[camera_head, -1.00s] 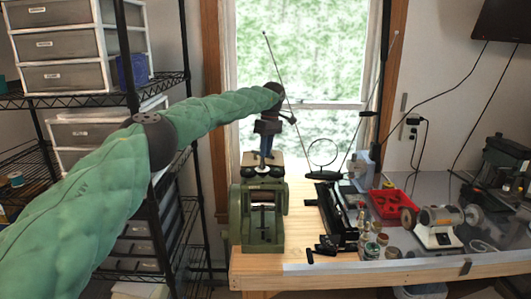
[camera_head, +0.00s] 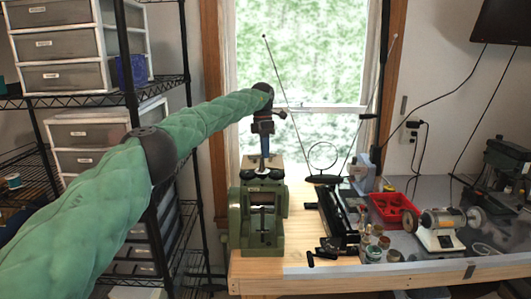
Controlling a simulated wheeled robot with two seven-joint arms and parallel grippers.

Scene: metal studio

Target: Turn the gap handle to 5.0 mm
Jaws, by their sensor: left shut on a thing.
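The green rolling mill (camera_head: 260,232) stands at the left end of the wooden bench, upright. A post with a bluish-grey section (camera_head: 264,147) rises from its top plate. The gap handle (camera_head: 281,114) is at the top of this post, and a dark knobbed end of it sticks out to the right. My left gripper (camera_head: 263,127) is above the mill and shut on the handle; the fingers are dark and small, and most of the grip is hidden. No gap reading can be made out at this size. My right gripper is out of view.
A black machine (camera_head: 338,215) stands right of the mill, with small dark pieces and jars before it. A red bin (camera_head: 392,207) and a bench grinder (camera_head: 440,230) are farther right. A wire shelf (camera_head: 165,82) with drawers is at left. The window is behind.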

